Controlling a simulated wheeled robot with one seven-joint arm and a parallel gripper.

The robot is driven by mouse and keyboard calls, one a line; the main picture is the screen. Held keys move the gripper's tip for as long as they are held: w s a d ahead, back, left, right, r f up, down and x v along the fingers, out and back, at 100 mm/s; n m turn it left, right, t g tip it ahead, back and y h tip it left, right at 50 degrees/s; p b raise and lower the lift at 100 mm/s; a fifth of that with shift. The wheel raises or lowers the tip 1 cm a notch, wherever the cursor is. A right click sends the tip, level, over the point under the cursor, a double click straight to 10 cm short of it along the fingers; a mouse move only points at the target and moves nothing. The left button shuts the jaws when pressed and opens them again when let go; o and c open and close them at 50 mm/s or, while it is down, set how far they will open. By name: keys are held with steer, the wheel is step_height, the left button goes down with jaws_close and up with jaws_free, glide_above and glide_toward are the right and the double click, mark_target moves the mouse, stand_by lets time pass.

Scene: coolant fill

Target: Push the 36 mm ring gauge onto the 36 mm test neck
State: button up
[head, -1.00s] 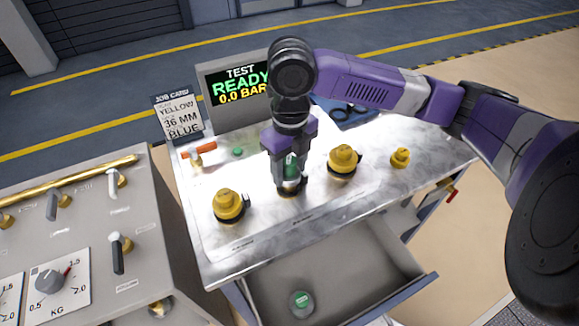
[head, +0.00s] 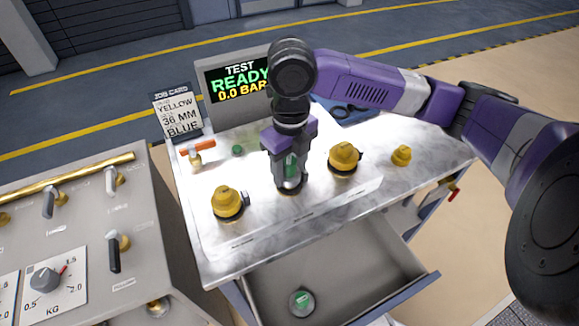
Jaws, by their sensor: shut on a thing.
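My gripper (head: 289,184) points down over the middle of the bench top and is shut on a green and grey piece (head: 291,165), which I take to be the ring gauge. The fingers hide most of it. It sits right over the middle test neck (head: 289,191), of which only a dark-and-brass rim shows at the bench plate. Whether the gauge is around the neck or just on top of it, I cannot tell. A similar piece with a green top (head: 301,302) lies in the open drawer (head: 350,265).
Yellow caps sit on the left neck (head: 228,202) and right neck (head: 343,157); a small yellow cap (head: 401,155) stands farther right. An orange-handled valve (head: 196,153) and green button (head: 237,150) are at the back left. The screen (head: 238,82) reads READY, 0.0 BAR.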

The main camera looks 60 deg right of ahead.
mark_target(289, 160)
steer(key=o, duration=1.5)
step_height(289, 160, up, 8)
steer(key=shift+f, duration=0.1)
